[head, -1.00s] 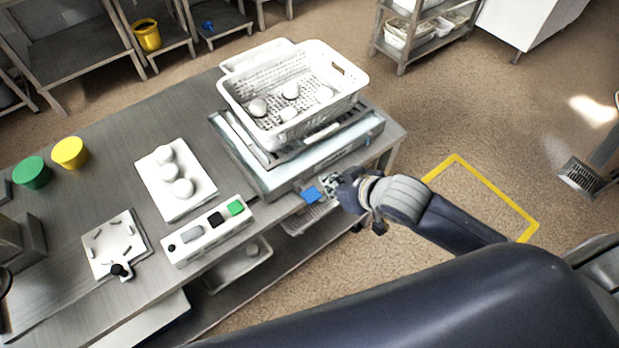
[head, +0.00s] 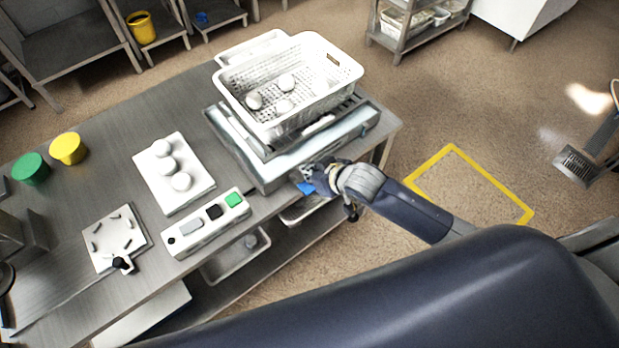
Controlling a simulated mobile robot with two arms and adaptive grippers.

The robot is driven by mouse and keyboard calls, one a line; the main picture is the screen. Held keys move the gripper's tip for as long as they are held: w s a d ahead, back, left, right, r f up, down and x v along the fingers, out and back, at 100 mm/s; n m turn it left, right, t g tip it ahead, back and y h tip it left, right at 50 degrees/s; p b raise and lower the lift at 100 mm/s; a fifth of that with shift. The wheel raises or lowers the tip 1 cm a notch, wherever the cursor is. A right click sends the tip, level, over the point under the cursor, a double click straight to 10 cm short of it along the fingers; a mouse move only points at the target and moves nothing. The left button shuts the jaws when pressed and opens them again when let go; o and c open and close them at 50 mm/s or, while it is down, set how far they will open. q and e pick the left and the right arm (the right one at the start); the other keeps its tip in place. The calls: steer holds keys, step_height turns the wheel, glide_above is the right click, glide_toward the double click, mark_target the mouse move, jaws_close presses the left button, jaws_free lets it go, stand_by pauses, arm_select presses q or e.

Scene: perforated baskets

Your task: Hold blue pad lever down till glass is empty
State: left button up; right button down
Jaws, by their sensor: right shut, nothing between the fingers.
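The blue pad (head: 306,188) sits at the front edge of the metal machine on the table. My right gripper (head: 316,178) is shut and empty, right at the pad and partly covering it. I cannot tell whether it presses the pad or only touches it. The lever's shaft is hidden behind the gripper. A white perforated basket (head: 243,103) stands tilted in the picture on top of the machine (head: 262,178), with several white rounded items in it. I cannot make out a glass. My left gripper is not in view.
A white control box (head: 206,225) with grey, black and green buttons lies left of the machine. A white tray (head: 199,197) holds 3 white balls. A white board (head: 103,241) and green (head: 31,169) and yellow (head: 68,149) cups stand farther left.

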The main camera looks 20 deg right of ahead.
mark_target(310, 188)
steer(key=f, duration=0.3)
steer(key=shift+w+a+f+p, duration=0.1)
steer(key=shift+w+p, duration=0.1)
steer(key=shift+p, duration=0.1)
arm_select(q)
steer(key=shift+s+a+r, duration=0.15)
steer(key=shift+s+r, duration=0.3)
arm_select(e)
steer(key=shift+f, duration=0.65)
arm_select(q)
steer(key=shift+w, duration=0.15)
